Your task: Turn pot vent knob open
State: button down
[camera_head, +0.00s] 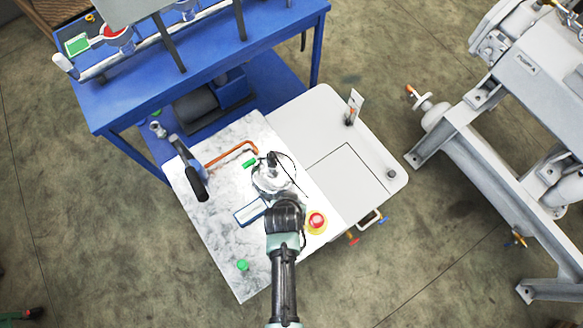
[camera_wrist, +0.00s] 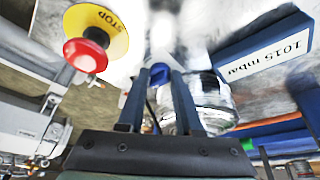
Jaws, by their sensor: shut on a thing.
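The silvery pot (camera_head: 270,180) stands on the white marbled worktop (camera_head: 215,235), with thin dark parts on its lid. In the wrist view its shiny metal side (camera_wrist: 212,98) shows just right of my fingers. My gripper (camera_wrist: 160,72) has its two dark blue fingers close together at the tips. They are shut on a small blue part, seemingly the vent knob (camera_wrist: 159,74), beside the pot. The fingers hide much of it, so its turn position cannot be told. In the head view my arm comes from below and hides the fingertips and knob.
A red and yellow stop button (camera_head: 316,221) is right of my wrist. A display (camera_wrist: 265,50) reading 1015 mbar is on the other side. A copper pipe (camera_head: 232,153) and a black-handled lever (camera_head: 195,182) lie left of the pot. The grey panel (camera_head: 310,130) behind is mostly clear.

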jog(key=c, duration=0.6)
grip_release()
jog(key=shift+a, duration=0.1)
